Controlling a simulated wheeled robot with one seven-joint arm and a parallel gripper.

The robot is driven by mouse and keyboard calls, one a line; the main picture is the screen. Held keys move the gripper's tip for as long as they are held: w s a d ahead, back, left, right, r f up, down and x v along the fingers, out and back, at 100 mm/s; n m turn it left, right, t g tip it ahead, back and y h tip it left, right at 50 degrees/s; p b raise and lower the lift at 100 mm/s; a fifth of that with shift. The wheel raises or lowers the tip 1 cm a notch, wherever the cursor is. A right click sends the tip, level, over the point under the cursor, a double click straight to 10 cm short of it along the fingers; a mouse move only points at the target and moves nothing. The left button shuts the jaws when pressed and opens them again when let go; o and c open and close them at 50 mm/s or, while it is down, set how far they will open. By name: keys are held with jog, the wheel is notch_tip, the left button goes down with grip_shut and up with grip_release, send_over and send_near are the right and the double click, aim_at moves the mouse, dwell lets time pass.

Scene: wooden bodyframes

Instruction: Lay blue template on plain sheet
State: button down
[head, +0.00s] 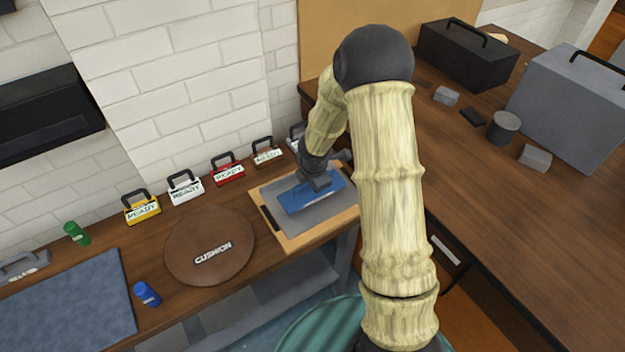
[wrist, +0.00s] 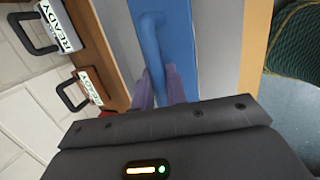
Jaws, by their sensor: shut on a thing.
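The blue template (head: 299,199) is a flat blue plate with a blue bar handle, also seen in the wrist view (wrist: 180,30). It is over the grey plain sheet (head: 303,225), which lies on a light wooden board (head: 288,246). My gripper (head: 317,181) is shut on the template's handle; its fingers (wrist: 159,88) straddle the handle in the wrist view. The grey sheet shows beside the template there (wrist: 217,45). I cannot tell whether the template touches the sheet or hovers just above it.
Several handled READY blocks, such as a red one (head: 228,174), line the wall behind.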

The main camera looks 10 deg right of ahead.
jog(key=shift+f+b, duration=0.5)
jog(key=shift+f, duration=0.25)
jog(key=shift+f, duration=0.15)
dwell(1.2)
dwell(0.3)
jog(key=c, duration=0.8)
grip_release()
jog(key=shift+s+f, duration=0.1)
jog(key=shift+o, duration=0.2)
jog(key=shift+r+p, duration=3.25)
jog(key=shift+r, duration=0.35)
